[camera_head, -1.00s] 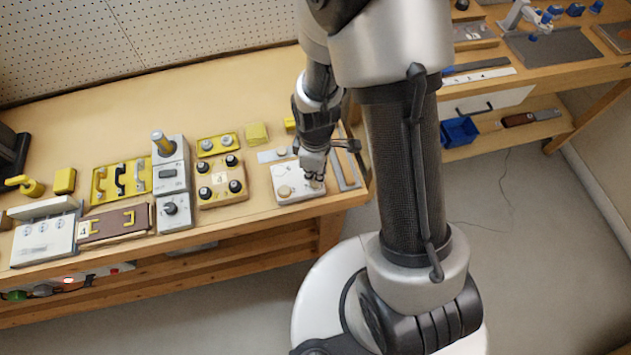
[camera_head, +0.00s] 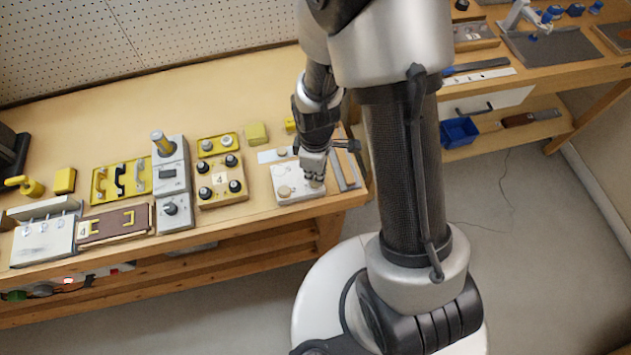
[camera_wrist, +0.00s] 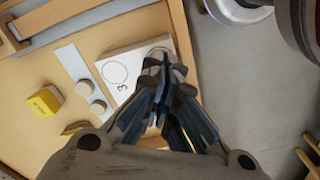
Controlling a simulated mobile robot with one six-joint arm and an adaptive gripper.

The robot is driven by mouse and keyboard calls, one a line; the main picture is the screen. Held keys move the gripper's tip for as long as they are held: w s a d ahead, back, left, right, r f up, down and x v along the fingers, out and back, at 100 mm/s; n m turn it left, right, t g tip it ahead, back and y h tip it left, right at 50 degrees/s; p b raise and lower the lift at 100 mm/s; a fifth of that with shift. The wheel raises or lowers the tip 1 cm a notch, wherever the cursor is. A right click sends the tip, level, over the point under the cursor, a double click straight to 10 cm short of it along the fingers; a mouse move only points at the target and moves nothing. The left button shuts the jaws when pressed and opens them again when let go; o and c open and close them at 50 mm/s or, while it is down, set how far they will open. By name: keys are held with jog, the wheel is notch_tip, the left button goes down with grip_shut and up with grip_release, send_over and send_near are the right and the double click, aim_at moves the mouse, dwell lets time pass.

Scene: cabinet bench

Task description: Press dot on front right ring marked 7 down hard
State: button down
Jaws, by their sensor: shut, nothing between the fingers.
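The white board (camera_head: 291,197) lies at the bench's front right corner. A beige round dot (camera_head: 284,191) shows at its front left, and another pale dot (camera_head: 316,184) shows at its front right, just under my fingertips. My gripper (camera_head: 315,174) is shut and empty, pointing down over that front right part. In the wrist view the board (camera_wrist: 135,60) carries a ring (camera_wrist: 116,73) beside a "3" and a second ring (camera_wrist: 158,52) partly hidden behind my fingertips (camera_wrist: 163,75). I cannot read a 7. Whether the fingertips touch the dot cannot be told.
A grey strip (camera_wrist: 72,62) and round discs (camera_wrist: 83,88) lie beside the board. A yellow block (camera_wrist: 45,101) sits farther off. The numbered 4 knob panel (camera_head: 222,193) stands left of the board. The bench edge is close in front.

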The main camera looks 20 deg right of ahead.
jog(key=shift+s+f+b, duration=0.1)
jog(key=shift+f+b, duration=0.9)
jog(key=shift+f, duration=0.05)
dwell(2.9)
notch_tip(320, 180, up, 11)
jog(key=p, duration=0.8)
jog(key=shift+p, duration=0.35)
dwell(0.4)
jog(key=s+d+r+m+t+b, duration=0.1)
jog(key=s+r+m, duration=0.4)
jog(key=r, duration=0.7)
jog(key=s+d+r+m+t+b, duration=0.1)
jog(key=s+r+m, duration=0.5)
jog(key=r, duration=0.6)
jog(key=s+t+b, duration=0.1)
jog(key=s+t, duration=0.1)
jog(key=shift+d+m+t, duration=0.25)
jog(key=shift+m+t, duration=0.05)
